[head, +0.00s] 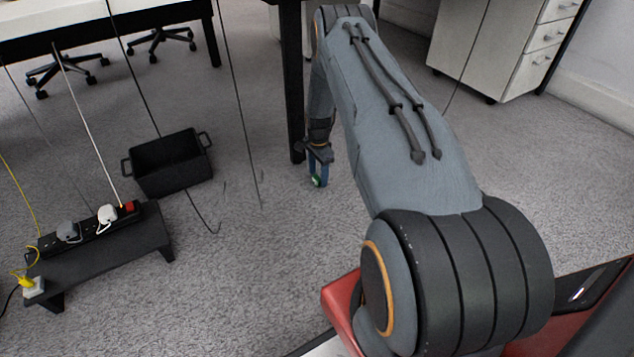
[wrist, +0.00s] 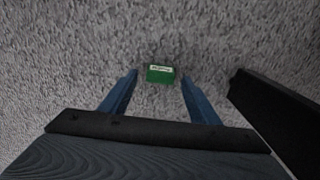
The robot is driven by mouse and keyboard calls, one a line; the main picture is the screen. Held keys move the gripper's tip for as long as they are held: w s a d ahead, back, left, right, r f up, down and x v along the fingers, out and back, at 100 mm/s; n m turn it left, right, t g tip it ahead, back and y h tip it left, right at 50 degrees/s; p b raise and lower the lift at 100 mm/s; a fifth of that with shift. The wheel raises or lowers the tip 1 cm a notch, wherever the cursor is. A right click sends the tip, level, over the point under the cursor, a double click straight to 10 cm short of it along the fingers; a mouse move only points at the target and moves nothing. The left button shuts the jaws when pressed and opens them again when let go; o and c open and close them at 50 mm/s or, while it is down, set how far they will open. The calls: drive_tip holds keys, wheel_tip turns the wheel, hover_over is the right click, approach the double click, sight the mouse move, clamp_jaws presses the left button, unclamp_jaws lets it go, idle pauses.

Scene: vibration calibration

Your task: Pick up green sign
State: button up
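The green sign (wrist: 160,75) is a small green block with a white label strip. In the wrist view it lies on the grey carpet, ahead of and between the two blue fingers of my gripper (wrist: 159,84). The fingers are apart with nothing between them touching the sign; a gap shows on each side. In the head view my gripper (head: 319,183) hangs low over the floor near a black table leg, with a bit of green sign (head: 316,181) showing at its fingertips. The exact height above the carpet is hard to tell.
A black table leg (head: 291,80) stands close to my gripper; a dark bar (wrist: 275,115) shows at the right in the wrist view. A black crate (head: 170,162) and a low black stand (head: 95,262) with a power strip and plugs are at the left. Thin cables hang nearby.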

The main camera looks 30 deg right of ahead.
drive_tip(key=c, duration=1.1)
